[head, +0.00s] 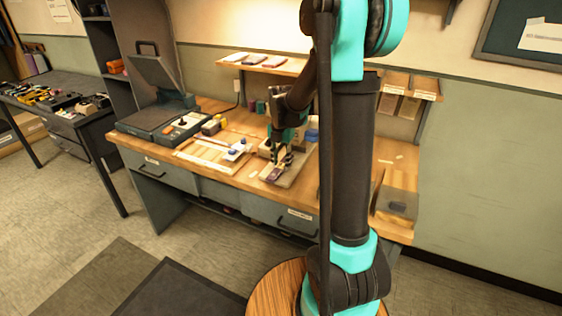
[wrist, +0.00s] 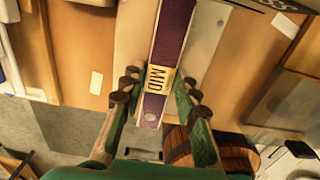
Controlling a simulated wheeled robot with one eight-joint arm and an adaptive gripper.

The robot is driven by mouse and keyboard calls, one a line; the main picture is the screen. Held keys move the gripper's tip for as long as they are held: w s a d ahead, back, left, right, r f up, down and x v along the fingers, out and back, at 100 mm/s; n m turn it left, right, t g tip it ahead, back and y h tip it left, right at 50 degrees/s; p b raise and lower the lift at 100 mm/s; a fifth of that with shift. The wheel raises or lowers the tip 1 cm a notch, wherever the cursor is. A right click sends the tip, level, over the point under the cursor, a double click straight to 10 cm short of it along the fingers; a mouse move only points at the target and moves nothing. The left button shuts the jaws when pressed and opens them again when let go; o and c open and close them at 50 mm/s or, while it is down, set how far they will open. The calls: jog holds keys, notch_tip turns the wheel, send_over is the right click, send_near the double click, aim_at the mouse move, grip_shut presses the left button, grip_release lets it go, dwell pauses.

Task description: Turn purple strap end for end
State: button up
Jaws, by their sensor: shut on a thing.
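The purple strap (wrist: 171,45) runs lengthwise up the middle of the wrist view, with pale edges and a yellow label reading "MID" (wrist: 159,79). Its near end, with a round pale spot, points toward my palm. My gripper (wrist: 158,90) has a green, dark-tipped finger on each side of the strap near the label and is shut on it. In the head view my gripper (head: 276,163) is low over the bench, and a small purple end of the strap (head: 273,174) shows below it. The fingers and arm hide the rest there.
A pale board (head: 297,170) lies under my gripper on the wooden bench. A wooden tray (head: 213,154) with small parts and a grey lidded machine (head: 160,121) stand to its left. A wall shelf (head: 254,63) is behind. My arm hides part of the bench's right side.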

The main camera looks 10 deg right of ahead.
jog(key=shift+f, duration=0.15)
jog(key=o, duration=1.2)
jog(key=shift+o, duration=0.2)
